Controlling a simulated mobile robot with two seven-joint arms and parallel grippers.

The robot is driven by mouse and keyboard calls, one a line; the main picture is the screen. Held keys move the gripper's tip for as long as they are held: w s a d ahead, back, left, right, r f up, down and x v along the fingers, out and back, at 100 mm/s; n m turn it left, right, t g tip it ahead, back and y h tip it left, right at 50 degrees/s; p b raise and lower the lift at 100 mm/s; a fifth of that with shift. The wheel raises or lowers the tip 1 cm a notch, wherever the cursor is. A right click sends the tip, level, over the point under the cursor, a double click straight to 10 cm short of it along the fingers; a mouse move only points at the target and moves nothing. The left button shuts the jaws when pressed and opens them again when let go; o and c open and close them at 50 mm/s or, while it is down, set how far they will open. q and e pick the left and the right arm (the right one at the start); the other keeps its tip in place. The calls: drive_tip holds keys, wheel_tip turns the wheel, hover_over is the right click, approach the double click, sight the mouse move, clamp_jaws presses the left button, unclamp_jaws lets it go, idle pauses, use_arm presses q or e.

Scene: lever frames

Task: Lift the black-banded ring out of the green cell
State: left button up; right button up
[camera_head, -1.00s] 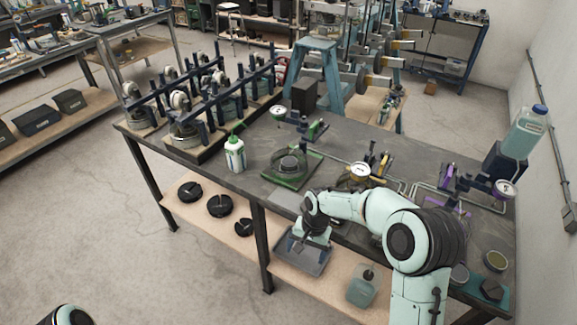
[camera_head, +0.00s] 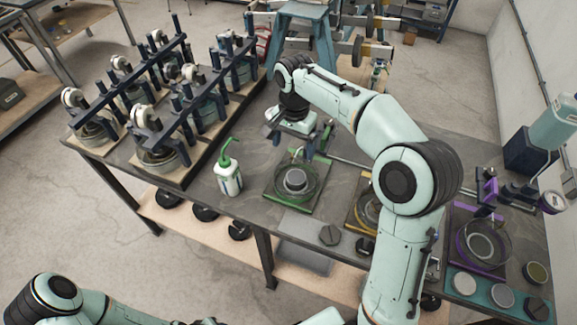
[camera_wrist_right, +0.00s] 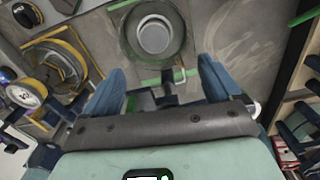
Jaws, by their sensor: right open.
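The green cell (camera_head: 313,209) is a green-edged square base on the bench, in the middle of the head view. Inside its round dish stands a grey round piece with a pale top (camera_head: 295,179); I cannot make out a black band on it. The right wrist view shows the same grey piece (camera_wrist_right: 153,37) and the cell's round dish (camera_wrist_right: 185,45) at the top. My right gripper (camera_head: 292,141) is above the bench at the back of the green cell, apart from the grey piece. Its blue fingers (camera_wrist_right: 160,88) are open and empty. My left gripper is out of view.
A white bottle with a green spout (camera_head: 229,178) stands left of the cell. A yellow cell (camera_head: 353,217) and a purple cell (camera_head: 454,247) are to its right. Racks with blue posts (camera_head: 160,155) fill the bench's left end.

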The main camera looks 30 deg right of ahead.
hover_over(296, 177)
drive_tip(key=f, duration=0.7)
drive_tip(key=shift+s+a+f+b, duration=0.1)
drive_tip(key=shift+a+b, duration=0.15)
drive_tip(key=shift+b, duration=0.15)
drive_tip(key=shift+w+d+f, duration=0.1)
drive_tip(key=shift+d+f, duration=0.05)
drive_tip(key=shift+f, duration=1.25)
drive_tip(key=shift+w+d+f, duration=0.1)
drive_tip(key=shift+d+f, duration=0.05)
drive_tip(key=shift+f, duration=1.2)
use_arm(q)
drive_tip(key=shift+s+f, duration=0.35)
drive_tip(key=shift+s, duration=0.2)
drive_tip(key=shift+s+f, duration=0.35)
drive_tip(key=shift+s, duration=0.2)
use_arm(e)
drive_tip(key=c, duration=1.3)
